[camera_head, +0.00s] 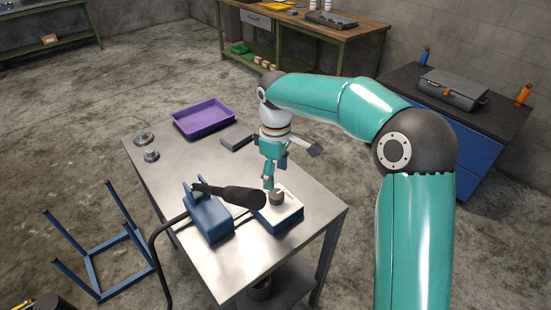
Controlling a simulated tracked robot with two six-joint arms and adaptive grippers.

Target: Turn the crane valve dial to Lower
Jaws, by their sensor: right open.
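The crane valve dial looks to be the small dark knob (277,198) on the white top of a blue box (284,226), near the front right of the metal table. Any marks on the dial are too small to read, so its setting cannot be told. My right gripper (269,185) points down just above and behind the knob, open. Whether its fingers touch the knob cannot be told. My left gripper is not in view.
A blue block with a black handle (232,195) and a hose stands just left of the box. A purple tray (203,118), a dark grey block (237,137) and metal gears (151,156) lie toward the back. The table's left front is clear.

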